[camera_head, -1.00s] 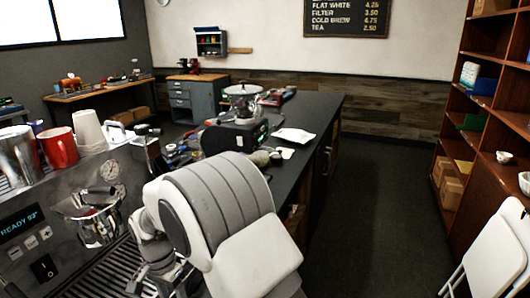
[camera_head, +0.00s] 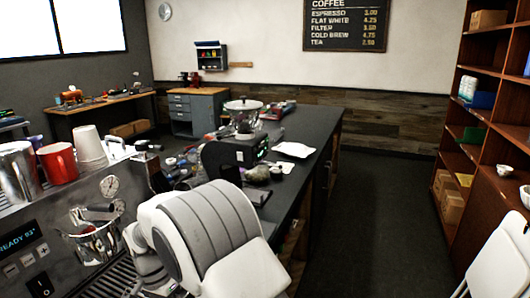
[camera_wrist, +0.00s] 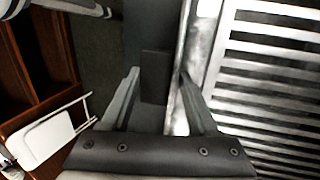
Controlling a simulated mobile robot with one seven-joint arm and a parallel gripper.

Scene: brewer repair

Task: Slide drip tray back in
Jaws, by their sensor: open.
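The espresso machine (camera_head: 40,235) stands at the left in the head view. The drip tray's slatted grate (camera_head: 108,281) shows at its foot, partly behind my arm. In the wrist view the pale slatted grate (camera_wrist: 268,85) fills the right side, with a shiny metal edge (camera_wrist: 197,65) along its left. My gripper (camera_wrist: 160,80) is open, its fingers pointing up in the picture. A dark block (camera_wrist: 156,77) lies between the fingers, apart from the left one; whether it is the tray's handle I cannot tell. The right finger overlaps the metal edge; contact is unclear. The head view hides the gripper.
A red mug (camera_head: 59,163), a steel pitcher (camera_head: 18,172) and stacked cups (camera_head: 90,147) stand on the machine. The dark counter (camera_head: 300,180) holds a scale and several small items. A white folding chair (camera_head: 497,262) and shelves (camera_head: 480,150) are at the right. The floor between is clear.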

